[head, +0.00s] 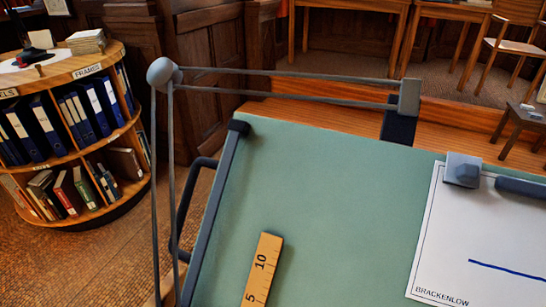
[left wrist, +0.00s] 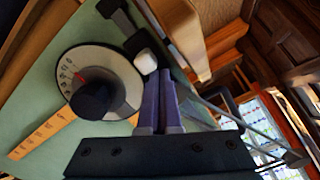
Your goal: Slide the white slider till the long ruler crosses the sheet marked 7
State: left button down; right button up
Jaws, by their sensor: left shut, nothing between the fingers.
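The white slider (left wrist: 145,62) shows in the left wrist view, beside a round dial (left wrist: 100,82) with a black knob and a red mark. My left gripper (left wrist: 159,78) is shut and empty, its fingertips close to the slider; I cannot tell whether they touch. A wooden ruler (left wrist: 42,137) reaches out from the dial to the lower left. A wooden ruler marked 5 and 10 (head: 262,268) lies over the green board in the head view, away from the visible sheet. That sheet (head: 450,245) is marked BRACKENLOW; no sheet marked 7 shows. My right gripper is out of view.
The green drafting board (head: 330,190) fills the middle of the head view. Grey linkage rods (head: 290,72) run along its far and left sides. A dark grey block (head: 462,168) sits on the sheet's top edge. A round bookshelf (head: 70,150) stands at left.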

pick_arm(q)
jog(key=shift+s+a+f, duration=0.25)
jog(key=shift+s+f, duration=0.05)
jog(key=shift+f, duration=0.15)
dwell(0.4)
jog(key=shift+r, duration=0.15)
jog(key=shift+w+d+r+p, duration=0.25)
jog(key=shift+w+r+p, duration=0.15)
jog(key=shift+w+r, duration=0.1)
jog(key=shift+r, duration=0.2)
jog(key=p+v, duration=0.5)
jog(key=v, duration=0.1)
jog(key=shift+s+p, duration=0.35)
jog(key=shift+a, duration=0.1)
